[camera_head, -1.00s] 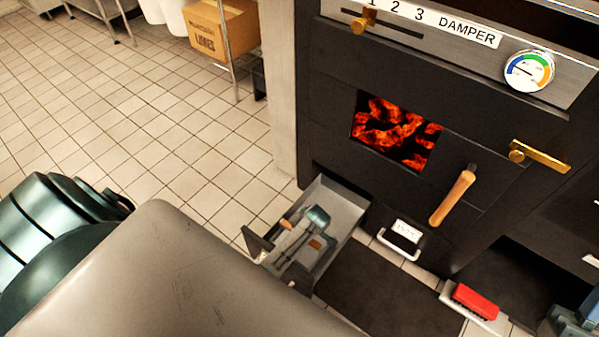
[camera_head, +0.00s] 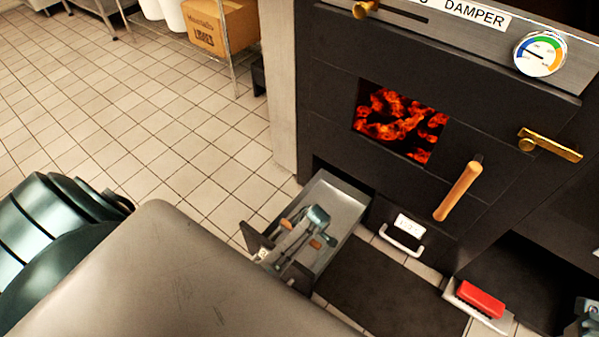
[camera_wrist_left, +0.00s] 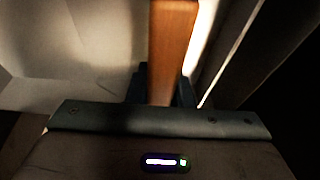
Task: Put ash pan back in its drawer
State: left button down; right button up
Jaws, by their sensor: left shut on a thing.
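The ash pan appears to be the light grey open metal tray (camera_head: 343,200) at the foot of the black stove; its dark front panel faces out. I cannot tell the pan from the drawer around it. My left gripper (camera_head: 306,230) is over the tray, shut on a wooden handle, whose orange-brown ends show at both sides of the jaws. In the left wrist view the handle (camera_wrist_left: 172,45) stands between the fingers, with pale metal walls beside it. A grey-teal piece, probably of my right arm, shows at the right edge; its jaws cannot be made out.
The stove has a glowing fire window (camera_head: 400,125), a wooden door handle (camera_head: 458,190) and a brass latch (camera_head: 550,145). A labelled panel with a white handle (camera_head: 402,240) is right of the tray. A dark mat (camera_head: 390,290) and a red brush (camera_head: 480,300) lie in front.

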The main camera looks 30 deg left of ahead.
pick_arm(q)
jog(key=shift+f+b, duration=0.35)
jog(key=shift+f, duration=0.2)
jog(key=c, duration=1.2)
grip_release()
